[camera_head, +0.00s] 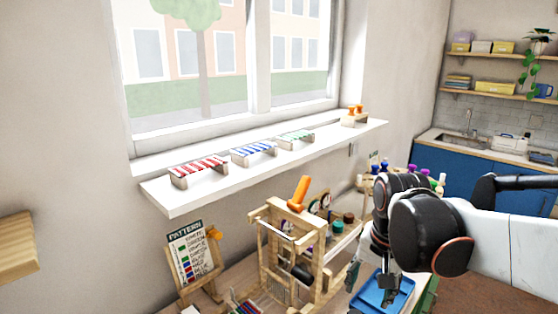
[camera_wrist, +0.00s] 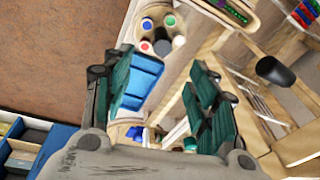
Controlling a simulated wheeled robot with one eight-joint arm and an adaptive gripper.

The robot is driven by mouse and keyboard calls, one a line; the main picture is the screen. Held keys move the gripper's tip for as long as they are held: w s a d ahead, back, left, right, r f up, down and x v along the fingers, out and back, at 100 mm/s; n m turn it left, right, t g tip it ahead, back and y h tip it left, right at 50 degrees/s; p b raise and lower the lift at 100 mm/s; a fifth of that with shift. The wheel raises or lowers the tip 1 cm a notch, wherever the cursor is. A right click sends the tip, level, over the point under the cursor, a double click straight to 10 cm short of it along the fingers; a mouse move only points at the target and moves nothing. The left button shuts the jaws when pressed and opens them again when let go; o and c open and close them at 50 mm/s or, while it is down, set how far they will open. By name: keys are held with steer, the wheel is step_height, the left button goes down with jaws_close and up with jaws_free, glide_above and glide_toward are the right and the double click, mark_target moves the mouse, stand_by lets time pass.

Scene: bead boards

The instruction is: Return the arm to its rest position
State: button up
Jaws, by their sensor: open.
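My arm (camera_head: 500,236) reaches in from the right in the head view, with its dark wrist above the workbench. My gripper (camera_head: 366,277) points down beside a blue tray (camera_head: 404,300) and partly covers it. In the wrist view my gripper (camera_wrist: 170,85) shows two green fingers spread apart. I see nothing clearly held between them. A blue surface shows by the left finger; I cannot tell whether it is the tray.
A wooden frame (camera_head: 263,250) with an orange handle stands left of my gripper. A pattern board (camera_head: 193,252) stands farther left. The shelf (camera_head: 215,190) below the window carries red, blue and green bead racks. Blue cabinets (camera_head: 480,176) stand at the back right.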

steer(key=s+r+n+t, duration=0.1)
steer(key=s+n+t, duration=0.4)
steer(key=s, duration=0.5)
steer(key=shift+s+n, duration=0.4)
steer(key=shift+n, duration=0.3)
